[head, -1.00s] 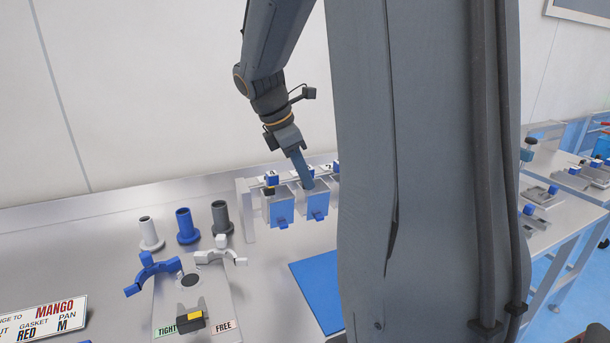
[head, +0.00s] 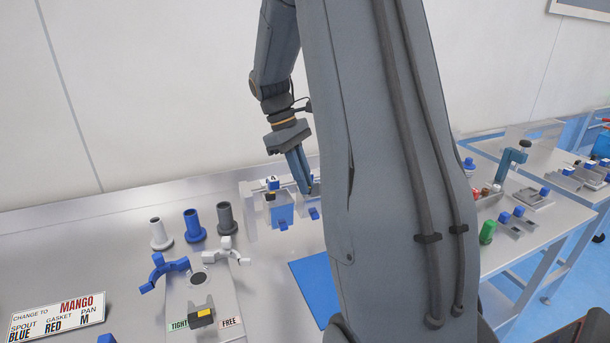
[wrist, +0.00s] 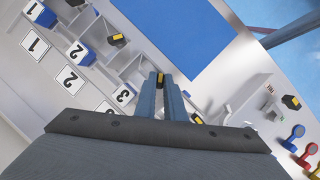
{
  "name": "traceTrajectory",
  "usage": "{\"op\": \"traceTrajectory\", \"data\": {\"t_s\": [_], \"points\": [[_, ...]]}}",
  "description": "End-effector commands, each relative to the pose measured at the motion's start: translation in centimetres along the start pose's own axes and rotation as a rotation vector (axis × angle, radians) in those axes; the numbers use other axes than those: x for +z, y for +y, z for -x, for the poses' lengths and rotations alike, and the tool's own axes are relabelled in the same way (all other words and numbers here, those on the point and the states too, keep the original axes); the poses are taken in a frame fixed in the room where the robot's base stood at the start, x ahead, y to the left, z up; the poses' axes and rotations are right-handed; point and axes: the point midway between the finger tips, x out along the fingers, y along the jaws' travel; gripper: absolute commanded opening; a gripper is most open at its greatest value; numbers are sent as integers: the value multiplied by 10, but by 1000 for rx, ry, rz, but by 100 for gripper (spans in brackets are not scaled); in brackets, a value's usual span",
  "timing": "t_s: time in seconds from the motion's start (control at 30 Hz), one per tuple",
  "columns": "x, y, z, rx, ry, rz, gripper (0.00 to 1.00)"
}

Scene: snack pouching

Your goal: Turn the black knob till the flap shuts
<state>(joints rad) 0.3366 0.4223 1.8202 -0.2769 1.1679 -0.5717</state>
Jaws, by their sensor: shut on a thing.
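The fingers hide most of this knob. My arm covers much of the second bin and those beyond in the head view. I cannot tell how far the flap is open.
A blue mat (head: 315,290) lies in front of the bins. To the left stand white, blue and dark grey spouts (head: 226,218) and a fixture plate (head: 200,300) with blue and white clamps. A sign (head: 58,316) reads MANGO, BLUE, RED, M. More benches stand at right.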

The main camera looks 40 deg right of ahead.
Motion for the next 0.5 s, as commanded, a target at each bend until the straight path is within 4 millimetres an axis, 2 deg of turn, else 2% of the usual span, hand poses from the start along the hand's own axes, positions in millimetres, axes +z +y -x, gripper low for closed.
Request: {"op": "traceTrajectory", "data": {"t_s": [0.5], "points": [[2,4,0,-187,0,-446,0]]}}
